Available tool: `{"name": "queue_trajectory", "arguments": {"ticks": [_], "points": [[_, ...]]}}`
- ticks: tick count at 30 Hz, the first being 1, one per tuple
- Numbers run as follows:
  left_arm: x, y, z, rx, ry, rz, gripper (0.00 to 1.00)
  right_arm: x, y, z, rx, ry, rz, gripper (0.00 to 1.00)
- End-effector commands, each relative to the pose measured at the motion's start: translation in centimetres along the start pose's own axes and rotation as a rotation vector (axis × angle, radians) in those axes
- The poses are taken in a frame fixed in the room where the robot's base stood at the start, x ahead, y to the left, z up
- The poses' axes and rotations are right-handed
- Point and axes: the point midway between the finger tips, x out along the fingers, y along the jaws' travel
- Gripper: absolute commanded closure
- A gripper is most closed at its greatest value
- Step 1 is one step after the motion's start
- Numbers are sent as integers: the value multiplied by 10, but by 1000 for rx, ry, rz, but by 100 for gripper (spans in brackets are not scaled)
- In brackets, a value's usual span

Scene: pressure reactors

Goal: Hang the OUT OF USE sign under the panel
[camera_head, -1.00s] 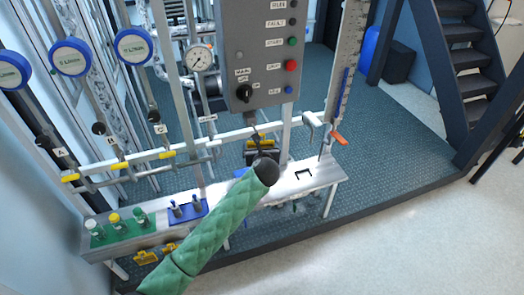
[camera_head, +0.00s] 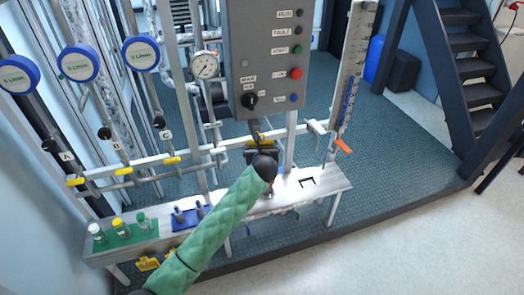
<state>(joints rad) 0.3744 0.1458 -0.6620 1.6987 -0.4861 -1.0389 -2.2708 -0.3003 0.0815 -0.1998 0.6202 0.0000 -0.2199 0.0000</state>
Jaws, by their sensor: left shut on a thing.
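My left arm, in a green quilted sleeve, reaches up from the bottom of the head view. Its dark wrist hides much of my left gripper (camera_head: 259,144), which is shut on the sign. Only a small dark and yellow part of the sign (camera_head: 262,143) shows, just above the wrist; its lettering cannot be read. The grey control panel (camera_head: 266,60) is above it, with a black selector knob and several coloured buttons. A dark narrow piece shows between the panel's lower edge and the sign; I cannot tell whether they touch. My right gripper is out of view.
A white horizontal pipe (camera_head: 205,152) with yellow tags runs behind my wrist. Below is a metal bench (camera_head: 325,182) with a green mat (camera_head: 125,234) of vials and a blue holder (camera_head: 189,215). An orange-handled valve (camera_head: 343,145) is at right. Yellow tags (camera_head: 148,264) hang at the bench's front left.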

Motion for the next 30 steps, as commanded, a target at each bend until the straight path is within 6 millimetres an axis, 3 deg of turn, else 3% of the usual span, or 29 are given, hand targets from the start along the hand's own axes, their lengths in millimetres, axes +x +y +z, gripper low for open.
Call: {"name": "queue_trajectory", "arguments": {"ticks": [16, 30], "points": [[23, 6, 2, 0, -1, 1, 37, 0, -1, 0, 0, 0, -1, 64], [26, 6, 0, 0, -1, 0, 37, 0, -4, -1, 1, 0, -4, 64]]}}
